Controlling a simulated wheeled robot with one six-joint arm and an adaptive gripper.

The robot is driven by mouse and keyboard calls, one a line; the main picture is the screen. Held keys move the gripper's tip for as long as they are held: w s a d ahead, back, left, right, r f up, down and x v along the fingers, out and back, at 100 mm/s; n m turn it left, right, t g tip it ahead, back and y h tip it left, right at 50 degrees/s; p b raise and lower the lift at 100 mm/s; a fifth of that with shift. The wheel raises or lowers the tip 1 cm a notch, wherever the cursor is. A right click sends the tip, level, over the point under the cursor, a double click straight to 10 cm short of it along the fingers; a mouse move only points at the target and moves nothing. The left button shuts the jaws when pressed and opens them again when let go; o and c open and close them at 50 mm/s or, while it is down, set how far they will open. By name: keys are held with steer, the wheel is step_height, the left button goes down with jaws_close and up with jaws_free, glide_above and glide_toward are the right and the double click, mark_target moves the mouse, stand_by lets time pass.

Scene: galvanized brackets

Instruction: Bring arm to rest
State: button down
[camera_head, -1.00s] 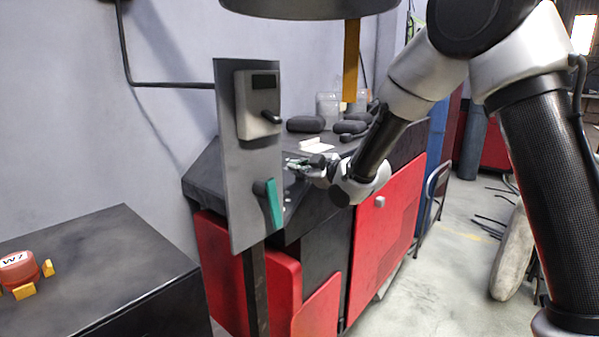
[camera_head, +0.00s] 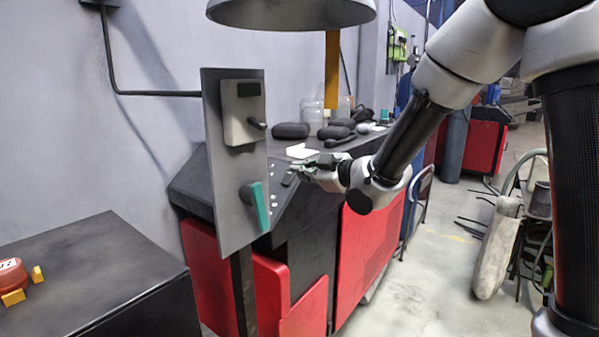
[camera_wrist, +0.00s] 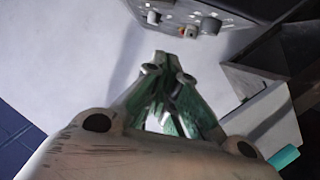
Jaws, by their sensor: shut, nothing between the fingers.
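My arm reaches in from the upper right in the head view. My gripper (camera_head: 296,172) points left, in front of the dark sloped bench top and just right of the upright grey panel. In the wrist view my gripper (camera_wrist: 175,62) shows with its fingertips together and nothing held between them. The grey panel (camera_head: 222,180) carries a light box with a dark handle (camera_head: 243,112) and a lever with a teal grip (camera_head: 261,207). A teal end also shows at the lower right of the wrist view (camera_wrist: 284,157).
A red and black cabinet bench (camera_head: 370,245) stands behind the panel, with dark rounded items (camera_head: 291,131) and jars on top. A dark box top (camera_head: 85,262) at lower left holds a red and yellow object (camera_head: 12,277). A lamp shade (camera_head: 290,12) hangs above. Floor at right is partly clear.

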steer(key=s+d+f+m+g+h, duration=0.4)
steer(key=d+f+h, duration=0.2)
steer(key=d+f, duration=0.4)
steer(key=s+d+f+m+g+h, duration=0.15)
steer(key=s+d+m+h, duration=0.25)
steer(key=s+d, duration=0.45)
steer(key=s+d+r+m, duration=0.2)
steer(key=s+d+r, duration=0.1)
steer(key=s+d, duration=0.2)
steer(key=s+d+r+m+g, duration=0.1)
steer(key=s+d+r+m, duration=0.2)
steer(key=s, duration=0.5)
steer(key=s+d+r+m+h, duration=0.1)
steer(key=s+d+r+m, duration=0.2)
steer(key=s+d, duration=0.3)
steer(key=shift+s+d+r, duration=0.4)
steer(key=shift+s+r, duration=0.15)
steer(key=shift+r, duration=0.2)
steer(key=shift+a+g, duration=0.1)
steer(key=shift+g, duration=0.25)
